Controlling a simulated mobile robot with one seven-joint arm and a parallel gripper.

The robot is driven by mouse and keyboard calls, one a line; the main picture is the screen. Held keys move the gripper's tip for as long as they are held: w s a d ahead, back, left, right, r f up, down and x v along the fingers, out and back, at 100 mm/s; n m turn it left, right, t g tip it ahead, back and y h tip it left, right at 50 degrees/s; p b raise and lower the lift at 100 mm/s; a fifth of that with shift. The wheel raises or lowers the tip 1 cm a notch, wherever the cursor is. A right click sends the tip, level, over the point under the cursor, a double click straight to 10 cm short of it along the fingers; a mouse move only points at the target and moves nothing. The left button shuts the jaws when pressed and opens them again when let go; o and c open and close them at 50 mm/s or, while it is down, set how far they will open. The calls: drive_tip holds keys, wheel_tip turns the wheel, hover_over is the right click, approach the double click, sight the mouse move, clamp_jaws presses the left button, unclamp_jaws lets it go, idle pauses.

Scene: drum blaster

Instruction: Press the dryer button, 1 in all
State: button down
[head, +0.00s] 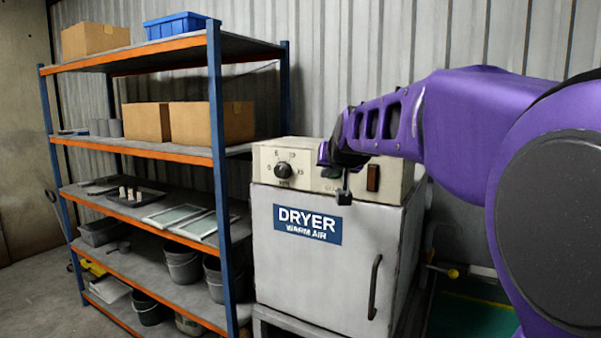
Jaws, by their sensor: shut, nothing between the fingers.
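The dryer (300,275) is a pale box with a blue "DRYER WARM AIR" label. Its cream control panel (307,183) runs along the top front. A dark reddish-brown rectangular button (373,177) sits at the panel's right end. A black round knob (283,170) with a dial is at the left. The middle of the panel is partly hidden behind my arm's wrist. My gripper (344,196) is shut and empty, in front of the panel's lower edge, just left of the brown button in the picture. I cannot tell whether it touches the panel.
A blue and orange shelf rack (215,160) with boxes, trays and buckets stands close on the dryer's left. The dryer door has a dark vertical handle (375,287). A corrugated wall (330,70) is behind. My purple arm fills the right side.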

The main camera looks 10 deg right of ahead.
drive_tip(key=shift+w+d, duration=0.1)
idle(0.8)
drive_tip(key=shift+w+d, duration=0.15)
drive_tip(key=shift+w, duration=0.1)
